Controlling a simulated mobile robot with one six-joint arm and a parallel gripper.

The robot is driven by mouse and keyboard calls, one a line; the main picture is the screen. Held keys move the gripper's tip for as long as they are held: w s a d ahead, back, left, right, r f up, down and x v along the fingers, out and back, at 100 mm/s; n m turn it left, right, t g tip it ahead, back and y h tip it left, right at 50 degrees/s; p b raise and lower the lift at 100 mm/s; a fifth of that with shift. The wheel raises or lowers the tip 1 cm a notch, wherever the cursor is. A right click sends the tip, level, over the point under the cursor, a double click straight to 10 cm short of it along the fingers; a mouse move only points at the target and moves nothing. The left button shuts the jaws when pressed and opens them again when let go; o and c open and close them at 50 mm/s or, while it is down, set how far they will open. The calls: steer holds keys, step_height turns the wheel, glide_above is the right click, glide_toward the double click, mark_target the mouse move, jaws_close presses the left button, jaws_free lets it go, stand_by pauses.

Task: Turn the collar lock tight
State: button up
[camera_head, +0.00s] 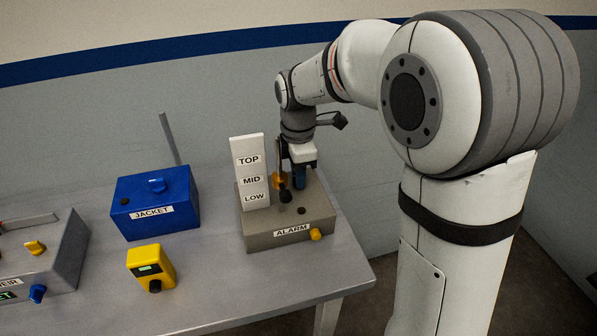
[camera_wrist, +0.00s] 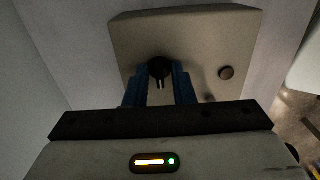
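The grey box labelled ALARM (camera_head: 262,233) stands on the table's right side, with a white TOP, MID, LOW scale (camera_head: 250,160) on it. My gripper (camera_head: 299,182) points down over this box beside the scale, next to a brass part (camera_head: 278,181) and a small black knob (camera_head: 285,196). In the wrist view, the blue fingers of my gripper (camera_wrist: 160,80) stand on either side of a round black knob (camera_wrist: 159,67), close against it with no clear gap. I take this knob for the collar lock; no label on it shows. The gripper partly hides the parts behind it.
A blue JACKET box (camera_head: 155,205) and a yellow device (camera_head: 150,268) stand to the left on the grey table. A grey box (camera_head: 60,255) with yellow and blue knobs is at the far left. A yellow knob (camera_head: 315,234) sticks out from the ALARM box's front.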

jaws_close()
steer(key=m, duration=0.4)
steer(key=shift+r+m+p, duration=0.1)
steer(key=shift+m+p, duration=0.2)
steer(key=shift+p, duration=0.1)
steer(key=m, duration=0.6)
steer(key=shift+p, duration=0.4)
steer(key=m, duration=0.7)
steer(key=shift+w, duration=0.1)
steer(key=shift+m+p, duration=0.3)
steer(key=shift+o, duration=2.2)
jaws_free()
